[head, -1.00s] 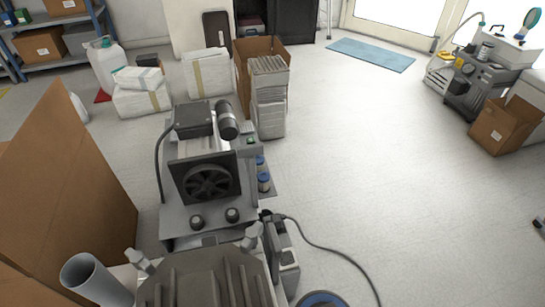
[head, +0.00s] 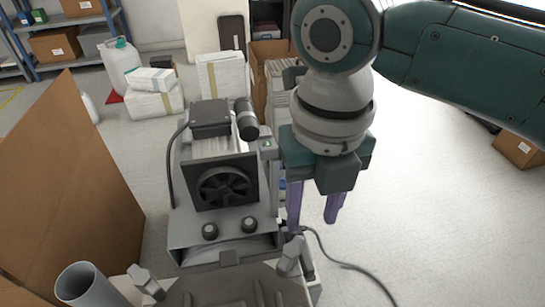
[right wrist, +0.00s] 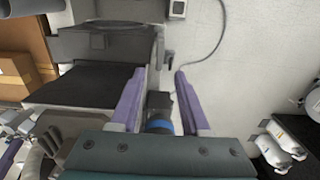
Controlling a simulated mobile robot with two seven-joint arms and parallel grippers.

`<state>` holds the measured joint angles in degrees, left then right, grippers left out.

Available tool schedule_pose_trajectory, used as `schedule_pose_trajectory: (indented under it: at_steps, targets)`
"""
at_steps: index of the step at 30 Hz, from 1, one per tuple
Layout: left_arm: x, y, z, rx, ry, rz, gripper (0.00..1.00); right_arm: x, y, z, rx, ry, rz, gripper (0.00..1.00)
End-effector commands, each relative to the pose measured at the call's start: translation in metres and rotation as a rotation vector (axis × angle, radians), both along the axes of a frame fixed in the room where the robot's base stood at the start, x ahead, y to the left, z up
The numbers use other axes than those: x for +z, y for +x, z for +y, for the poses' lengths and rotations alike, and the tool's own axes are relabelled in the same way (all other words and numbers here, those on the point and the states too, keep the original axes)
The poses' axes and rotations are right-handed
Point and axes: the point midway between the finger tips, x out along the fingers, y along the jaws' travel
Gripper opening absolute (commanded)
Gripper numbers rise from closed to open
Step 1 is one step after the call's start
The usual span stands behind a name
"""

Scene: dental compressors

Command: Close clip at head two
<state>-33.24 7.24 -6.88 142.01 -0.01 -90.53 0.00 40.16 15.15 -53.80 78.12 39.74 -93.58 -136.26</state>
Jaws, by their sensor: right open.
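The compressor (head: 192,245) stands in the middle of the head view, with a black fan (head: 227,188) and two dark knobs on its front. Two light grey clip-like parts stand in front of it, one at the left (head: 146,281) and one at the right (head: 290,256). I cannot tell which belongs to head two. My right gripper (head: 315,212) is open and empty, its purple fingers pointing down beside the compressor's right side. In the right wrist view the fingers (right wrist: 160,78) are apart, with a blue-ringed cylinder (right wrist: 160,126) low between them.
An open cardboard box (head: 60,170) stands at the left, near a grey pipe (head: 82,285). White packages (head: 155,95) and a jug (head: 120,65) are behind. A dark cable (head: 350,266) runs over the floor at the right. The floor (head: 440,190) there is mostly clear.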

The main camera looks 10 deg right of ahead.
Motion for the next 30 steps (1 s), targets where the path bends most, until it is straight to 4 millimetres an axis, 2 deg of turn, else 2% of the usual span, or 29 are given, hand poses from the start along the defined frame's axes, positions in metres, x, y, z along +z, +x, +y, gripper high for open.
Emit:
schedule_pose_trajectory:
  at_steps: [15,20,28,30]
  targets:
    - [-0.043,0.000,-0.003,0.007,-0.011,-0.001,0.50,-0.085,0.000,0.000,0.010,-0.001,0.002,0.46]
    - [-0.047,0.000,-0.003,0.008,-0.012,-0.002,0.50,-0.096,0.000,0.000,0.009,0.000,0.001,0.46]
    - [-0.047,0.001,-0.003,0.007,-0.011,-0.002,0.50,-0.096,0.000,0.000,0.009,0.000,0.001,0.46]
    - [-0.047,0.000,-0.002,0.006,-0.010,-0.002,0.50,-0.096,0.000,0.000,0.009,0.000,0.001,0.41]
